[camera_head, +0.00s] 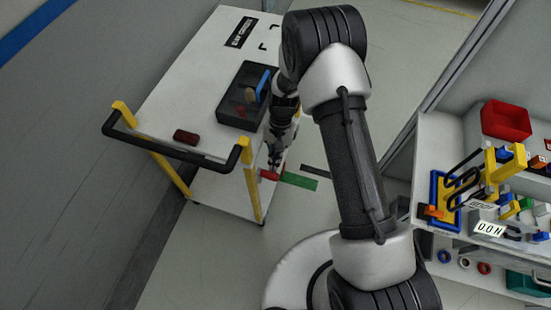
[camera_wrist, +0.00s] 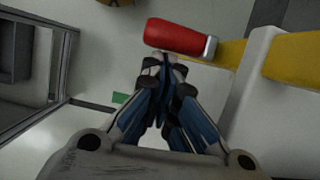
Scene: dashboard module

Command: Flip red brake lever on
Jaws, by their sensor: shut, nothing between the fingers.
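The red brake lever (camera_wrist: 176,37) lies across the top middle of the wrist view, its metal end meeting a yellow bar. In the head view the lever (camera_head: 269,175) shows small and low beside the cart's yellow post. My gripper (camera_wrist: 165,60) is shut and empty, its fingertips right at the lever's near edge. I cannot tell whether they touch it. In the head view my gripper (camera_head: 275,158) is just above the lever, partly hidden by my arm.
The white cart (camera_head: 195,75) has a black push handle (camera_head: 165,147), yellow posts, a black tray (camera_head: 232,115) and a dark red item (camera_head: 186,137) on top. A shelf (camera_head: 430,140) with a red bin (camera_head: 506,120) and several parts stands at right. Grey floor lies between.

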